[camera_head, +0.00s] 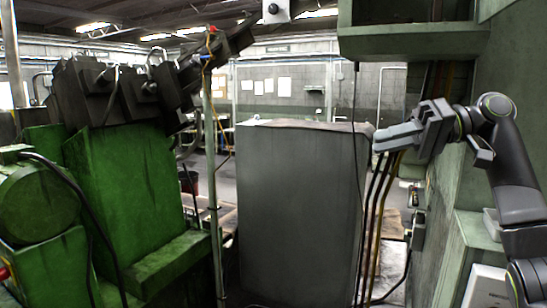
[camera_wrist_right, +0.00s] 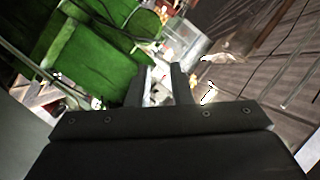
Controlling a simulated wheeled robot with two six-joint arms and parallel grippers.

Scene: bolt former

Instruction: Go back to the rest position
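My right gripper (camera_head: 380,139) is in the middle right of the head view, raised in the air and pointing left. It is in front of the wall of the large grey-green machine and beside the upper right corner of a grey cabinet. In the right wrist view its two fingers (camera_wrist_right: 160,82) stand apart with a gap between them and nothing held. I cannot make out my left gripper in either view.
A green machine (camera_head: 120,185) with dark blocks on top fills the left. The tall grey cabinet (camera_head: 295,205) stands in the middle. A thin post (camera_head: 211,150) and hanging cables (camera_head: 376,220) flank it. The grey-green machine (camera_head: 480,235) is close to my right arm.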

